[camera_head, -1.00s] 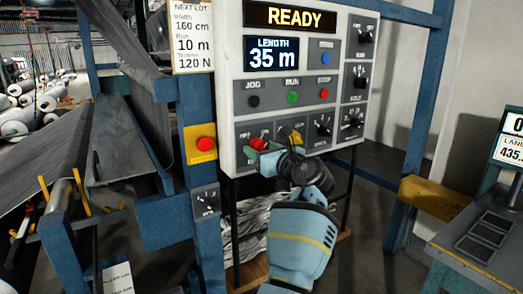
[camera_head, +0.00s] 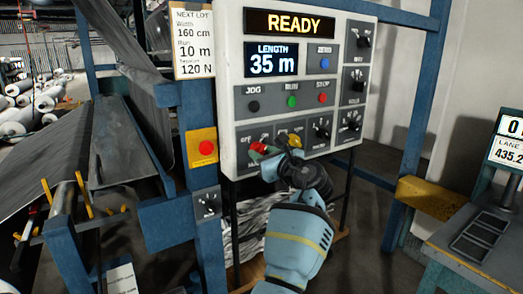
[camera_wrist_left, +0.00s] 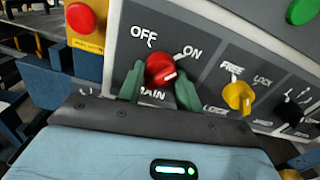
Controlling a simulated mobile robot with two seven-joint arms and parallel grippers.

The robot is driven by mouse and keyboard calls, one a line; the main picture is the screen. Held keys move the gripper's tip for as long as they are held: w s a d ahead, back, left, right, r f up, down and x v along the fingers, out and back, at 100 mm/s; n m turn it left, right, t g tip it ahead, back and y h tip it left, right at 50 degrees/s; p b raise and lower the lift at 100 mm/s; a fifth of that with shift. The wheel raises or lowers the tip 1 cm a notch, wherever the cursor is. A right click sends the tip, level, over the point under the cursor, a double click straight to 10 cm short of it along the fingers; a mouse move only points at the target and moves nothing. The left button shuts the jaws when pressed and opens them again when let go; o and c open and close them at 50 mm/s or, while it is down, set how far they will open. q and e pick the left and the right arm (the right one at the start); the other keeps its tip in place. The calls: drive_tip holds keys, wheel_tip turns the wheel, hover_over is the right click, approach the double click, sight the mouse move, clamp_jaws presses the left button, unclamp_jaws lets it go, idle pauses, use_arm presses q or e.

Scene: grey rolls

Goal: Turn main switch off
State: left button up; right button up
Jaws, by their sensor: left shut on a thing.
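The main switch is a red knob (camera_wrist_left: 160,68) on the grey panel, with OFF printed to its upper left and ON to its upper right. In the head view the red knob (camera_head: 258,147) is partly hidden by my left gripper (camera_head: 262,153) at the panel's lower left. My right gripper is not in view.
A yellow FREE/LOCK knob (camera_wrist_left: 238,97) sits close to the right of my fingers. A red button on a yellow plate (camera_head: 205,148) is to the left of the panel. The control panel (camera_head: 235,60) shows READY and LENGTH 35 m. A blue post (camera_head: 196,110) stands left of it.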

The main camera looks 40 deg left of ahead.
use_arm(q)
drive_tip(key=shift+a+r+n+p, duration=0.1)
drive_tip(key=shift+r+n+p, duration=0.4)
drive_tip(key=shift+n, duration=0.3)
drive_tip(key=shift+f+n, duration=0.35)
drive_tip(key=shift+n, duration=0.55)
drive_tip(key=shift+f+n, duration=0.1)
drive_tip(key=shift+n, duration=0.8)
drive_tip(key=n, duration=0.5)
drive_tip(key=shift+n, duration=0.3)
drive_tip(key=shift+w+n+b, duration=0.1)
drive_tip(key=shift+n+b, duration=0.65)
drive_tip(key=shift+n, duration=2.35)
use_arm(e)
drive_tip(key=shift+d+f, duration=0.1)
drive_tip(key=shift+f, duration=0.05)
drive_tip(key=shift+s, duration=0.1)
use_arm(q)
drive_tip(key=o, duration=1)
